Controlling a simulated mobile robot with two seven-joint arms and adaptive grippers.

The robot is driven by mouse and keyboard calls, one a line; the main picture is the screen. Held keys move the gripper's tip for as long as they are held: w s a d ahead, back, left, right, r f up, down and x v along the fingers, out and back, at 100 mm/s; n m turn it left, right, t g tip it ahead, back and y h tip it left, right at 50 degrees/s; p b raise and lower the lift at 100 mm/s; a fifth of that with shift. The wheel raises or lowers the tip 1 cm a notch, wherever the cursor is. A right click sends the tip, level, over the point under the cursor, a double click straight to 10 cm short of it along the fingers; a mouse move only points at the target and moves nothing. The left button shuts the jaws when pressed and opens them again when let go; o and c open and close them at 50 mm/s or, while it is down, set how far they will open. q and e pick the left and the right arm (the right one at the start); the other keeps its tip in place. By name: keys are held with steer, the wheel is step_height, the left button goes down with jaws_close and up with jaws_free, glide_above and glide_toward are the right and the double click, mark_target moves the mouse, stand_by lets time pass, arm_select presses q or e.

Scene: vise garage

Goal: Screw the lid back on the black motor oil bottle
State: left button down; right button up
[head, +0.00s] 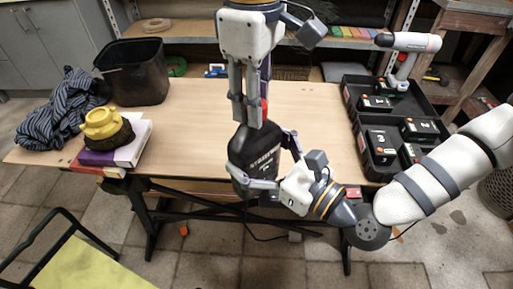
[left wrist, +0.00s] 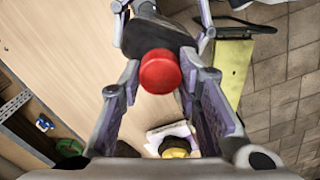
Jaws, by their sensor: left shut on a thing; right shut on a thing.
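The black motor oil bottle (head: 262,150) is held roughly upright at the table's front edge; its dark body also shows in the left wrist view (left wrist: 150,38). My right gripper (head: 258,156) is shut around the bottle's body from the right. My left gripper (head: 248,121) points down from above over the bottle's top and is shut on the red lid (left wrist: 160,72). A sliver of the lid (head: 264,106) shows behind the left fingers in the head view. The bottle's neck is hidden, so I cannot tell whether the lid sits on its thread.
A black bin (head: 133,72), a striped cloth (head: 60,108) and a yellow object on books (head: 103,124) stand at the left of the wooden table (head: 190,125). Black trays (head: 432,92) with numbered boxes and a white drill-like tool (head: 408,42) stand at the right.

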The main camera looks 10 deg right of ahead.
arm_select(q)
steer(key=m, duration=2.5)
steer(key=shift+m, duration=0.4)
steer(key=m, duration=0.3)
steer(key=shift+m, duration=0.3)
steer(key=m, duration=0.9)
steer(key=shift+w+m, duration=0.1)
steer(key=shift+m, duration=0.2)
steer(key=c, duration=1.2)
jaws_free()
